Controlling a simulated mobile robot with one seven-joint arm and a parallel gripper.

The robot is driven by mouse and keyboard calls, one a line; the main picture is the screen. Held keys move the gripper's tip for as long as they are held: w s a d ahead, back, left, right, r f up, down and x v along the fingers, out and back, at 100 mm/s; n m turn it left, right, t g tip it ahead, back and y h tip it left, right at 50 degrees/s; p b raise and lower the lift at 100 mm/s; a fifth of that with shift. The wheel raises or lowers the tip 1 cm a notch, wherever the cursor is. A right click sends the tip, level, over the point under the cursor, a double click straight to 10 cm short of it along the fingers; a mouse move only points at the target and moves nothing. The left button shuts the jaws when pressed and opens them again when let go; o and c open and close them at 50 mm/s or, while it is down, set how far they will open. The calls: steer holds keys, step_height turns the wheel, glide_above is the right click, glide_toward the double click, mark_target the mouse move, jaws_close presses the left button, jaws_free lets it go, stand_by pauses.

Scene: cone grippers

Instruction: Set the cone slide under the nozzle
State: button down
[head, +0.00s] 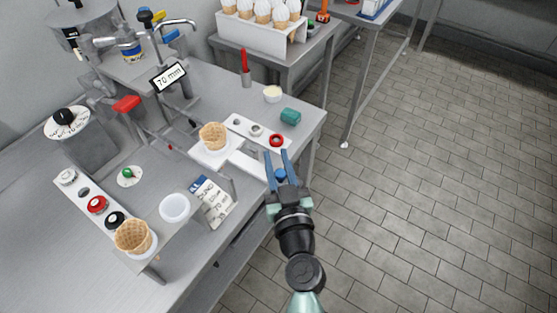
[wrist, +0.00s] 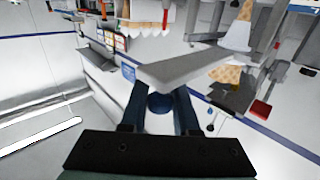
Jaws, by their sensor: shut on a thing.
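My gripper (head: 276,156) is shut on this knob, with a blue finger on each side. The wrist view shows the knob (wrist: 160,104) between the fingers (wrist: 160,95), with the pale slide (wrist: 185,68) beyond and the cone (wrist: 226,75) at upper right. A curved metal spout (head: 179,23) is at the back; I cannot tell whether it is the nozzle.
A "70 mm" sign (head: 168,77) stands behind the slide. Open floor (head: 440,180) lies right.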

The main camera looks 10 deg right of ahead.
steer(key=w+a, duration=0.5)
steer(key=shift+w+a+p, duration=0.3)
steer(key=shift+p, duration=0.1)
steer(key=c, duration=0.7)
jaws_free()
steer(key=shift+s, duration=0.15)
steer(key=shift+s+b, duration=1.55)
steer(key=shift+s, duration=4.8)
